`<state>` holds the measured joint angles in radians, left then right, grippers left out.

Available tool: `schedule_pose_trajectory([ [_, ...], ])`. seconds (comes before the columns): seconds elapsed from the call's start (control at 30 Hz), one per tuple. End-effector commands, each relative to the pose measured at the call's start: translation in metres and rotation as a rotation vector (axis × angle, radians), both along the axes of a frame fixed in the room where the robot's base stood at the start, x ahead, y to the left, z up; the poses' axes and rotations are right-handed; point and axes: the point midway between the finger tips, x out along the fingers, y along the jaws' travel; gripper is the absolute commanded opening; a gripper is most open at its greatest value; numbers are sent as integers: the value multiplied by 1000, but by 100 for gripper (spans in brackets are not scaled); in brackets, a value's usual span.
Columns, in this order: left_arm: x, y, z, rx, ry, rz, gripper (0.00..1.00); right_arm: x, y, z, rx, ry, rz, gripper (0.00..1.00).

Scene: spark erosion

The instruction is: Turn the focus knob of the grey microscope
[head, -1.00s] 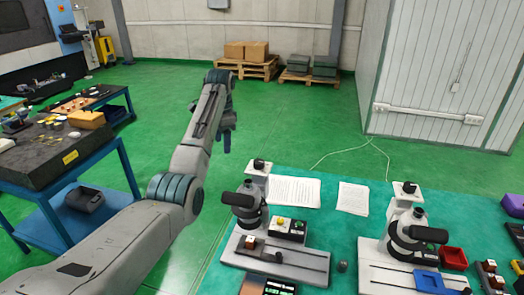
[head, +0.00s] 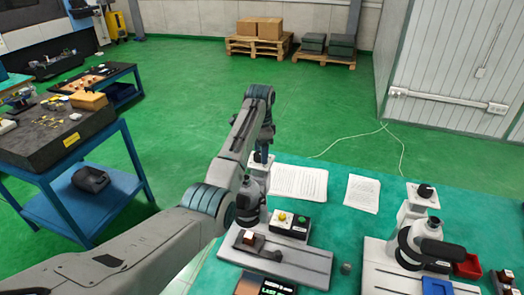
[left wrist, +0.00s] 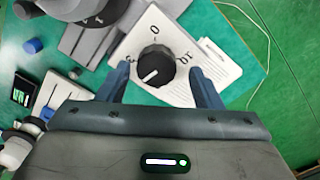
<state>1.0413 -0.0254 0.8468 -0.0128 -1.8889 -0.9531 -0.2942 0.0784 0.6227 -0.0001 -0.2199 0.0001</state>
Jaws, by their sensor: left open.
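The microscope (head: 247,210) under my left arm has a grey body and a grey base plate; my arm partly hides it. Its black round knob (head: 258,157) sits on a pale dial plate on top. In the left wrist view the knob (left wrist: 155,66) has a white line pointing to the lower left, and the plate shows numbers including 0 and 10. My left gripper (head: 265,150) is above the knob, pointing down. In the left wrist view its open fingers (left wrist: 161,78) lie on either side of the knob, with a visible gap each side. My right gripper is not in view.
A second, paler microscope (head: 418,238) with a black top knob stands to the right, near a red bin (head: 467,266) and a blue bin (head: 436,285). Paper sheets (head: 299,182) lie on the green bench behind. A small box with buttons (head: 290,224) stands close by.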

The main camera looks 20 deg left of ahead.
Motion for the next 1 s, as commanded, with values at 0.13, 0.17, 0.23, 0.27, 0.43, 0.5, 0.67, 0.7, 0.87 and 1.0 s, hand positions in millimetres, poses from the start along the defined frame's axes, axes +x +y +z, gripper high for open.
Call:
schedule_pose_trajectory([
  [0.13,-2,1,-8,0,0,-1,59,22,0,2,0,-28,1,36],
  [0.17,-2,1,-9,0,0,-1,59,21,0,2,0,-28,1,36],
  [0.23,-2,1,-9,1,-1,-1,59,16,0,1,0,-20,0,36],
  [0.27,-2,1,-9,1,-1,-1,59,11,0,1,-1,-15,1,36],
  [0.43,-2,1,-9,1,-1,-1,52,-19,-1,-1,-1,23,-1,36],
  [0.5,-2,1,-9,1,-1,-1,38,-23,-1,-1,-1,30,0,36],
  [0.67,-2,1,-9,0,0,-1,15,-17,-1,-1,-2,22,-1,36],
  [0.7,-2,0,-9,0,0,-1,15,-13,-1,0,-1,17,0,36],
  [0.87,-2,0,-9,0,0,10,15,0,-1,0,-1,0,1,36],
  [1.0,-2,0,-9,0,0,49,15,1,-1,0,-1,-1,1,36],
])
